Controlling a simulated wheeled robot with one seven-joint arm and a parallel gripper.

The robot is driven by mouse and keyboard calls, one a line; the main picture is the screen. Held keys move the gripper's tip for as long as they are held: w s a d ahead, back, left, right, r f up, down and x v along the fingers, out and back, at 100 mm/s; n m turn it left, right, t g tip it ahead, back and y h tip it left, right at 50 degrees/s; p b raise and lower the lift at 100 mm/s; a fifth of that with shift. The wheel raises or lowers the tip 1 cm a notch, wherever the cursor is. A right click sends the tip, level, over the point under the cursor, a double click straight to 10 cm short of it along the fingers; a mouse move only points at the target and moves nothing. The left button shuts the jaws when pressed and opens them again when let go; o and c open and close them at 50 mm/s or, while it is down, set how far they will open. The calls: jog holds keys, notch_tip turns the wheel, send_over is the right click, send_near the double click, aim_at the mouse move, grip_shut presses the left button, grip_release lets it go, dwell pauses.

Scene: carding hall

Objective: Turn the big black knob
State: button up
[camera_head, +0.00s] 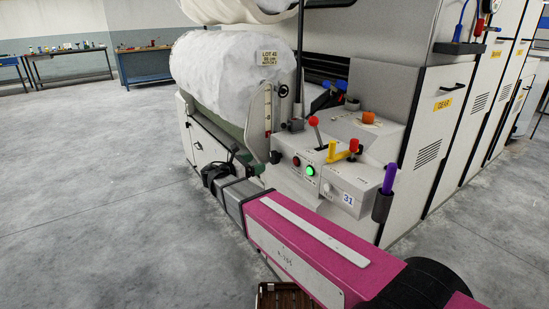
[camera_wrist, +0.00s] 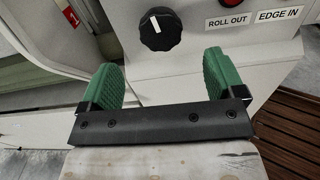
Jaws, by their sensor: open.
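The big black knob (camera_wrist: 160,29) shows at the top of the wrist view, on a light grey panel, with a white pointer mark on its face tilted slightly left of upright. My gripper (camera_wrist: 160,61) is open, with its two green-padded fingers apart. The knob lies beyond the fingertips, roughly centred between them, and nothing is between the pads. In the head view my gripper (camera_head: 214,172) is at the machine's lower front, left of the control console (camera_head: 325,178).
Labels "ROLL OUT" (camera_wrist: 228,21) and "EDGE IN" (camera_wrist: 278,15) sit right of the knob. The console carries a red-balled lever (camera_head: 314,121), a yellow handle (camera_head: 340,153) and a lit green button (camera_head: 310,171). A white roll (camera_head: 225,80) is above. Open floor lies left.

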aim_at(271, 157)
jog(key=x, duration=0.9)
jog(key=shift+w+d, duration=0.2)
jog(key=shift+d, duration=0.05)
jog(key=c, duration=0.9)
